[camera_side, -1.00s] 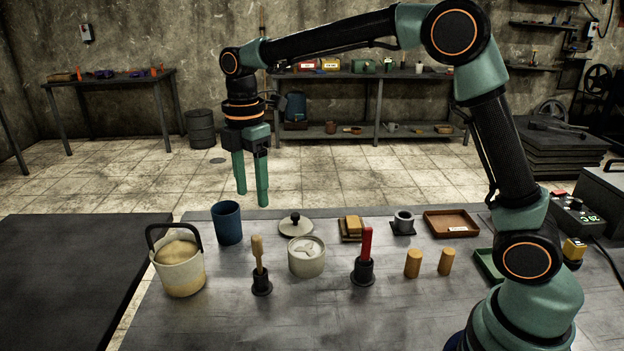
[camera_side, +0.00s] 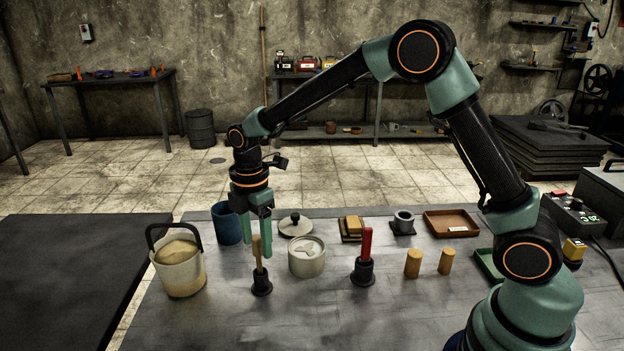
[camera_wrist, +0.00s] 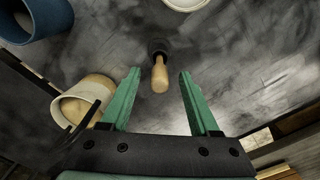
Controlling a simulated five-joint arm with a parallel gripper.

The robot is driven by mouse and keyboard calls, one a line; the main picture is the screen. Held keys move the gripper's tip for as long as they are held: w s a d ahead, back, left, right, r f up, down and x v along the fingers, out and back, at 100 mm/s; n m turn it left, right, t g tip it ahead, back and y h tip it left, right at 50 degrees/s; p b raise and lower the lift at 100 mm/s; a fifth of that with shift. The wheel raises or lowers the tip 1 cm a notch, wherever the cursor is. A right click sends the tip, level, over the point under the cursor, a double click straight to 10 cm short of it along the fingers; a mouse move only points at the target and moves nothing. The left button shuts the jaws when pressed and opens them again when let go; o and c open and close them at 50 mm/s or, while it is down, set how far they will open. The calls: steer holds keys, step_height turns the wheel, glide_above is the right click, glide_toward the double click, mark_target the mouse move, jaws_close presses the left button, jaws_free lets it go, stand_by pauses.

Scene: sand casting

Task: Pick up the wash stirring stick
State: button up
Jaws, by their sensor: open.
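A pale wooden stick (camera_side: 257,251), likely the wash stirring stick, stands upright in a small black holder (camera_side: 262,284) on the work table. A red stick (camera_side: 367,246) stands in a similar black holder farther right. My gripper (camera_side: 256,254) is open and points down, with its fingers close to the upper part of the wooden stick in the side view. In the wrist view the wooden stick (camera_wrist: 160,76) appears in the gap between the two green fingers, with no visible contact. Its holder (camera_wrist: 158,47) is partly hidden behind it.
A bucket with tan contents (camera_side: 181,270) stands left of the wooden stick, and a blue cup (camera_side: 226,225) behind it. A pale tin (camera_side: 306,262) is close on the right. Two tan cylinders (camera_side: 413,263) stand farther right. The table front is clear.

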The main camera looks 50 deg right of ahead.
jaws_close()
steer(key=shift+r, duration=0.1)
